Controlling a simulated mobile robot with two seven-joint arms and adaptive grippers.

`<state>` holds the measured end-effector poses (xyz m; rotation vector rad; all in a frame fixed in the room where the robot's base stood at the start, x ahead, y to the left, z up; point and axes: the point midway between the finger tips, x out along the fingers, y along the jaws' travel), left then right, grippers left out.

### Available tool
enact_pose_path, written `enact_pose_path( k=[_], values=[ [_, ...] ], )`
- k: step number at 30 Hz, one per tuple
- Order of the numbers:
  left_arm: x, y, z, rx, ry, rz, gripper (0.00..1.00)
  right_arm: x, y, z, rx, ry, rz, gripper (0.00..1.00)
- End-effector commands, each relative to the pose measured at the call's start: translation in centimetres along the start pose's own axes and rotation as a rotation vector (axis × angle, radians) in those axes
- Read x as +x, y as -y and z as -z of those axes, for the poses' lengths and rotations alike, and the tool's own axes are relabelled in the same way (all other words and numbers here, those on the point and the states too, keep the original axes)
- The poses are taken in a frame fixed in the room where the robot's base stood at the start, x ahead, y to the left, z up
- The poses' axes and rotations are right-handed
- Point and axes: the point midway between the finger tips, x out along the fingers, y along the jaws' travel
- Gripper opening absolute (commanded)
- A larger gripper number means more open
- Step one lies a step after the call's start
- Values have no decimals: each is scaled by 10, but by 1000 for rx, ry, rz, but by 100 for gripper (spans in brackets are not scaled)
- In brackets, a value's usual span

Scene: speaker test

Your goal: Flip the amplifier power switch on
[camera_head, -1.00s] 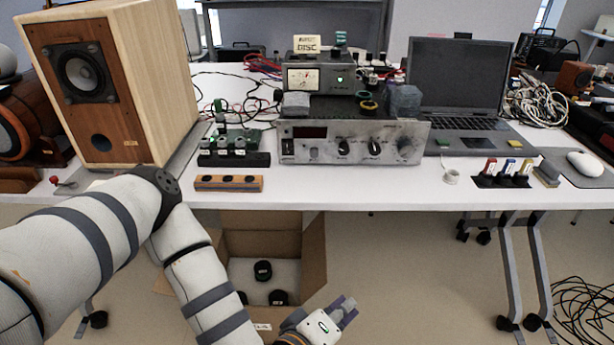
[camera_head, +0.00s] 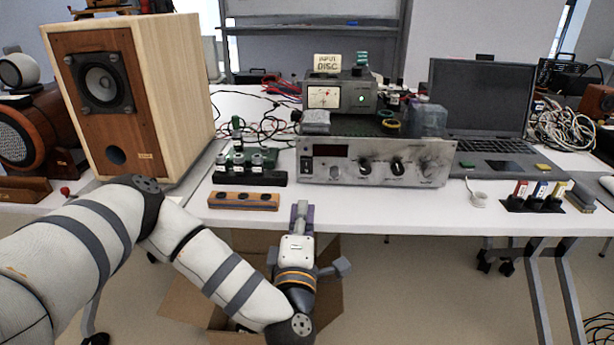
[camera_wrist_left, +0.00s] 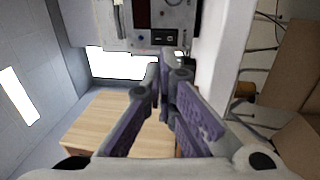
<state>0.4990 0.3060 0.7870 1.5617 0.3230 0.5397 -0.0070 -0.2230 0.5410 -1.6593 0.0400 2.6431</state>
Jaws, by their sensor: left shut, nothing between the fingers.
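The amplifier (camera_head: 375,178) is a silver box with knobs and a dark display, standing on the white table. Its power switch (camera_head: 306,165) looks like a small black rocker at the left end of the front panel; its position cannot be made out. My left gripper (camera_head: 302,212) is shut and empty at the table's front edge, in front of and below the switch, apart from the amplifier and pointing toward it. In the left wrist view the purple-padded fingers (camera_wrist_left: 166,60) point toward the amplifier panel (camera_wrist_left: 185,18), where a black switch (camera_wrist_left: 164,38) shows. My right gripper is out of view.
A wooden strip (camera_head: 243,201) and a black block with knobs (camera_head: 250,178) lie left of the amplifier. A large speaker (camera_head: 175,95) stands at the left. A laptop (camera_head: 480,95) and a marker holder (camera_head: 535,205) are at the right. A cardboard box (camera_head: 190,305) is below the table.

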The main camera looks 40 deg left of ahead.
Motion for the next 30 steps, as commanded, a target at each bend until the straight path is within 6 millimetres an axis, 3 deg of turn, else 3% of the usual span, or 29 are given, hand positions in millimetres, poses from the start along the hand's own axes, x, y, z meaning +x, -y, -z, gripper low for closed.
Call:
enact_pose_path(
  k=[8,15,21,30],
  values=[
    [29,4,-1,5,3,-1,0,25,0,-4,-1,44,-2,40],
    [81,0,2,2,-6,-2,0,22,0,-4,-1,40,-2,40],
    [111,0,1,2,-3,-1,0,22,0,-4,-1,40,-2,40],
    [120,1,1,1,-1,1,0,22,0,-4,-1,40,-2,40]
  ],
)
